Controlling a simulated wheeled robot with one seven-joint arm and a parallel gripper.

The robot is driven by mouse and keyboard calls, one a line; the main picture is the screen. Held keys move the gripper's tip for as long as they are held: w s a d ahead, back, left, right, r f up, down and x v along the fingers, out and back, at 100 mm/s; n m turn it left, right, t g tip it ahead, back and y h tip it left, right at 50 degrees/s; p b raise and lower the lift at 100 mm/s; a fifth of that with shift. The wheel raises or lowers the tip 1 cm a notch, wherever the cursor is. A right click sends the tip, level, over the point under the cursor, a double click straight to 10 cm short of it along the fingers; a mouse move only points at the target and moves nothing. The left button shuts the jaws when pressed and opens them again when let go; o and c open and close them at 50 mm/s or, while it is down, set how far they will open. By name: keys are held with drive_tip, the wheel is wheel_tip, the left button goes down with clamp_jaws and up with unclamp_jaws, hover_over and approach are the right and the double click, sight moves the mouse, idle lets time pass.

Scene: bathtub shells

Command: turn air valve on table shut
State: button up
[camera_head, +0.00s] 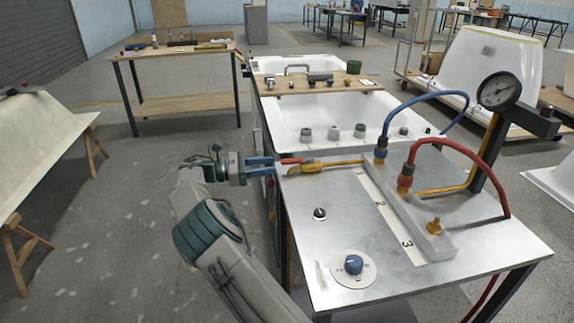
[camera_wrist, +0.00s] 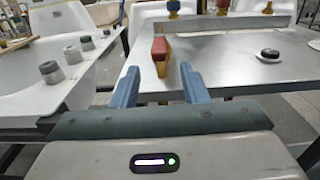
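The air valve is at the left edge of the grey metal table (camera_head: 335,215), with a red lever (camera_head: 292,161) and a yellow body (camera_head: 318,167) leading into a yellow pipe. The lever points towards the table's left edge, roughly along the pipe. My gripper (camera_head: 271,165) is at that edge, its blue fingers reaching towards the lever. In the wrist view my gripper (camera_wrist: 158,70) is open, one finger on each side of the red lever (camera_wrist: 159,48). No contact shows; whether the lever's end is between the fingertips or just beyond them is hard to tell.
The table also bears a blue knob (camera_head: 353,263), a small black knob (camera_head: 319,214), a numbered manifold (camera_head: 407,215) with blue and red hoses, and a gauge (camera_head: 498,91). A white tub (camera_head: 290,112) with several grey fittings stands behind. Open floor lies left.

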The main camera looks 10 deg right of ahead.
sight(287, 164)
drive_tip(key=d, duration=0.6)
drive_tip(key=shift+d, duration=0.35)
clamp_jaws()
